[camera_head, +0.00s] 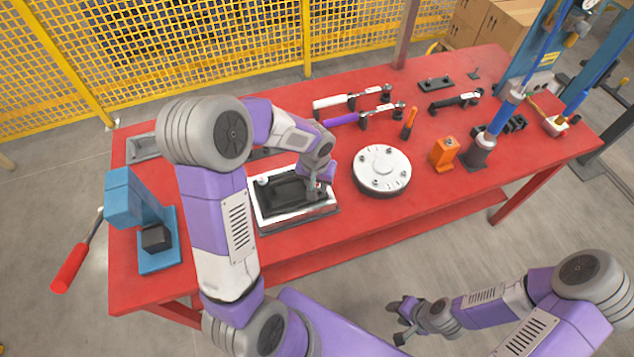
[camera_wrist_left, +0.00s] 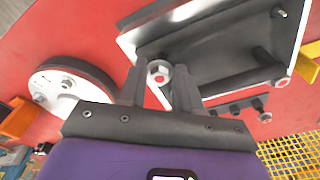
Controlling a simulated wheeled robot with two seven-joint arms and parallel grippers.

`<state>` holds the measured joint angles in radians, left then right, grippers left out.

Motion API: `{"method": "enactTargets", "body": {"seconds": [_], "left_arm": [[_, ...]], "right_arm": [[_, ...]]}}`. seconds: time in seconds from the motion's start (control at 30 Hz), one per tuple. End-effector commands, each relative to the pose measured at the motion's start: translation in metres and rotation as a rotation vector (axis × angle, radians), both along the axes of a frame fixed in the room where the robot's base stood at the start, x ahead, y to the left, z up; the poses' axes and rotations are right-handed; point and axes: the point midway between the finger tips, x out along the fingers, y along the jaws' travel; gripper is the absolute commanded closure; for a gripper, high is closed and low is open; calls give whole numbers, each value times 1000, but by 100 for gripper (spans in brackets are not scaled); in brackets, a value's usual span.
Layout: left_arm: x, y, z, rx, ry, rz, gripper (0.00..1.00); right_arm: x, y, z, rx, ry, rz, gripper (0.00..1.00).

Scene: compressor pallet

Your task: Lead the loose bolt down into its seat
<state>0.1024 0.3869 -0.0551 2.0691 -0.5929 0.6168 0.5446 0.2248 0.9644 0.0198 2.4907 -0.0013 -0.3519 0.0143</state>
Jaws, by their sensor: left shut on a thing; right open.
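The white housing plate with a black centre (camera_head: 262,213) lies in a shallow tray on the red table, under my left arm. My left gripper (camera_head: 318,191) is at its right end. In the left wrist view my left gripper (camera_wrist_left: 160,90) is shut on a silver hex-headed bolt (camera_wrist_left: 158,71), at a corner of the white plate (camera_wrist_left: 128,44). How deep the bolt sits is hidden. My right gripper (camera_head: 400,318) is open and empty, off the front of the table at the lower right.
A round silver flange with bolts (camera_head: 382,165) stands right of the plate. An orange block (camera_head: 443,153), clamps (camera_head: 350,101) and a blue press (camera_head: 491,130) stand farther right and back. A blue stand (camera_head: 135,205) is at the left. The table's front edge (camera_head: 360,240) is clear.

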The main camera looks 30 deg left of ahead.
Motion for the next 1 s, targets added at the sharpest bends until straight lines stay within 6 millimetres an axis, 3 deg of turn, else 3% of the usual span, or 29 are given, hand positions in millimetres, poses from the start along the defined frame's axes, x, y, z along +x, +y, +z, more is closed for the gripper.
{"method": "enactTargets", "body": {"seconds": [0.7, 0.73, 0.9, 1.0], "left_arm": [[0, 0, -15, 0, 0, 0, 98], [0, 0, -15, 0, 0, 0, 64], [0, 0, -14, 0, 0, 0, 38], [0, 0, -14, 0, 0, 0, 37]], "right_arm": [[0, 0, -15, 0, 0, 0, 57], [0, 0, -14, 0, 0, 0, 57], [0, 0, -13, 0, 0, 0, 57], [0, 0, -13, 0, 0, 0, 57]]}}
